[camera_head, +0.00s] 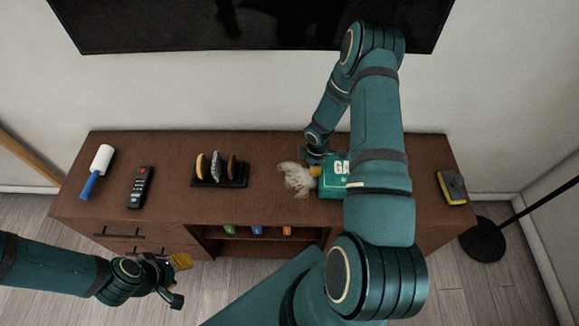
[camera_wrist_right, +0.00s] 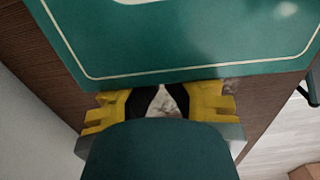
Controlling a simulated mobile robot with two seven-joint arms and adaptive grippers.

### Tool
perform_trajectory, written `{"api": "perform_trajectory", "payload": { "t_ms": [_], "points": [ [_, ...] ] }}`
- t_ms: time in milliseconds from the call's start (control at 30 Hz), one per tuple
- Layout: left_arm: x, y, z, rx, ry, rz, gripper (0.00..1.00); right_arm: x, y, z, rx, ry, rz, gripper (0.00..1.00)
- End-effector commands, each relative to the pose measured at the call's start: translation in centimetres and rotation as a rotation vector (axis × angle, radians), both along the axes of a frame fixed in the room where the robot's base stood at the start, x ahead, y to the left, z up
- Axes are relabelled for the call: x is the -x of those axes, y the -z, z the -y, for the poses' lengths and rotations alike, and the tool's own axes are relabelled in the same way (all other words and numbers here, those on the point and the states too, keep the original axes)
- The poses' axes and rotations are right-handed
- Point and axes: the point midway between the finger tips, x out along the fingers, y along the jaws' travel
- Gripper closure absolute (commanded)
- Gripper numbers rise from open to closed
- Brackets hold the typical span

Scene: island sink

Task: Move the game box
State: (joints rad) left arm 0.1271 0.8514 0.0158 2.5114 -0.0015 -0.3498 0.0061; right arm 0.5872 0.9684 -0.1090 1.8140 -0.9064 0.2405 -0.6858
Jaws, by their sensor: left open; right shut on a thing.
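The game box (camera_head: 333,181) is teal with white letters, partly hidden behind my right arm. It is on or just above the right half of the brown cabinet top; I cannot tell whether it touches. My right gripper (camera_head: 315,170) is at its left side, mostly hidden by its own wrist. In the right wrist view the box (camera_wrist_right: 190,45) fills the top, and the yellow fingers of the right gripper (camera_wrist_right: 160,97) are shut on its near edge. My left gripper (camera_head: 176,280) is open and empty, in front of the cabinet's left part.
The cabinet top (camera_head: 270,205) holds a lint roller (camera_head: 97,172), a remote (camera_head: 140,187), a black rack (camera_head: 220,183) with upright discs, a pale fluffy thing (camera_head: 296,178) beside the box, and a yellow-grey block (camera_head: 453,187). A TV (camera_head: 250,22) hangs behind. A stand (camera_head: 484,240) is at right.

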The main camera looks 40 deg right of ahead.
Motion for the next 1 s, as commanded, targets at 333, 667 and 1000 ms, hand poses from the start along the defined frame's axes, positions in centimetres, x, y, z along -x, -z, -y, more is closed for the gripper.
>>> {"api": "perform_trajectory", "payload": {
  "t_ms": [333, 667, 1000],
  "points": [
    [-0.3, -1.0, -0.1, -0.002, -0.006, 0.007, 0.53, 5.8, -0.1, 7.5, 0.002, 0.008, -0.001, 1.00],
    [-0.5, -1.4, -0.1, -0.003, -0.009, 0.011, 0.53, 8.3, -0.1, 10.9, 0.001, 0.001, 0.000, 1.00],
    [-0.5, -1.4, -0.1, -0.003, -0.009, 0.011, 0.53, 8.4, 0.0, 11.0, 0.001, 0.000, 0.000, 1.00]
  ]
}}
